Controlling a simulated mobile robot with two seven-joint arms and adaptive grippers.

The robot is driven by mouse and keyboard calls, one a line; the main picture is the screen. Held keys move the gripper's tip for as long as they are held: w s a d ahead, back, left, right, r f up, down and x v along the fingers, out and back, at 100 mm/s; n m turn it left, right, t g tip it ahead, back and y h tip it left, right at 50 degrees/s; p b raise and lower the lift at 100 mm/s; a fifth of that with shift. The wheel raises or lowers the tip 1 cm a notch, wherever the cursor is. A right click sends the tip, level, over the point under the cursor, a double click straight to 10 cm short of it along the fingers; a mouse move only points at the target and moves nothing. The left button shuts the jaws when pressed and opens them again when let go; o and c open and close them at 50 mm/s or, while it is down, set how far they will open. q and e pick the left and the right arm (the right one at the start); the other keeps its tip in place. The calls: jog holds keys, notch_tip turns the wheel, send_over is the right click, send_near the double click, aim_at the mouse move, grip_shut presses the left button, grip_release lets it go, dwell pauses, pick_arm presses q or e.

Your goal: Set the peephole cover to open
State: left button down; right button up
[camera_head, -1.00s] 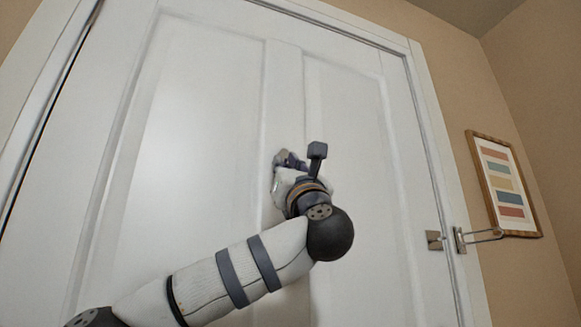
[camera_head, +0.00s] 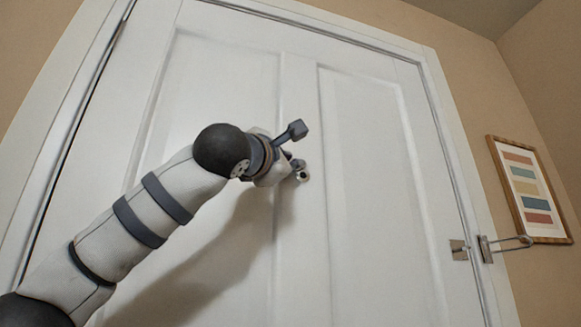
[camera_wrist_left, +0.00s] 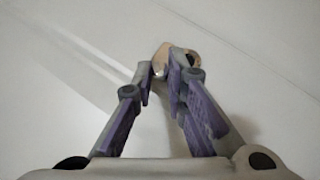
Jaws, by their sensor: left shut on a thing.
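The peephole (camera_head: 304,177) is a small round metal fitting on the white door's middle stile. A dark round hole shows in it, also in the left wrist view (camera_wrist_left: 192,59). The peephole cover (camera_wrist_left: 162,58) is a small beige metal piece swung to the left of the hole. My left gripper (camera_head: 293,165) reaches it from the left; in the left wrist view its purple-padded fingers (camera_wrist_left: 161,74) are shut on the cover, which sits between the tips. The head view hides most of the cover behind the gripper. My right gripper is out of view.
The white panelled door (camera_head: 365,210) fills most of the view and is closed. A metal swing-bar latch (camera_head: 487,248) sticks out at its right edge. A framed striped picture (camera_head: 533,190) hangs on the beige wall at the right.

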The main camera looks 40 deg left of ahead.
pick_arm(q)
jog(key=shift+s+r+m+g+h, duration=0.1)
jog(key=shift+r+m+g+h, duration=0.45)
jog(key=shift+m, duration=0.5)
jog(key=shift+s+r+m+g+h, duration=0.1)
jog(key=shift+r+m+g+h, duration=0.25)
jog(key=shift+m+g+h, duration=0.5)
jog(key=shift+a+m, duration=0.1)
jog(key=shift+m, duration=0.2)
jog(key=shift+w, duration=0.1)
jog(key=c, duration=1.6)
grip_release()
jog(key=v, duration=1.2)
jog(key=shift+f, duration=0.15)
